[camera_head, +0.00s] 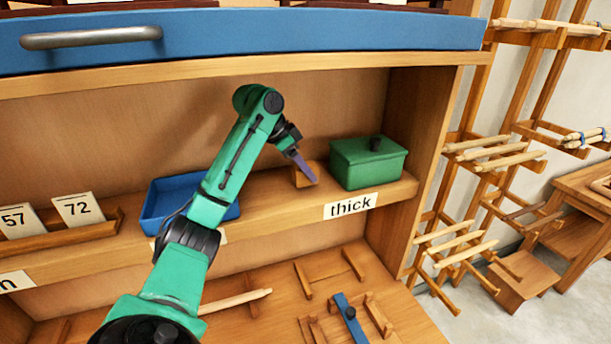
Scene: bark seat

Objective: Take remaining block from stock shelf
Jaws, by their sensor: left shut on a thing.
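A small wooden block (307,174) stands on the stock shelf (285,213), left of a green lidded box and above the "thick" label (351,206). My left gripper (304,171) reaches in from the left, with its purple fingers at the block. It is shut on the block, and the fingers cover part of it. The block appears to be at shelf level; I cannot tell whether it touches the shelf. My right gripper is not in view.
The green box (368,163) is close to the right of the block. A blue tray (158,207) lies behind my left arm. Number cards (78,209) stand at the left. A blue drawer (270,30) overhangs the shelf. Wooden parts and a blue bar (350,318) lie below. Racks with sticks (500,160) stand right.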

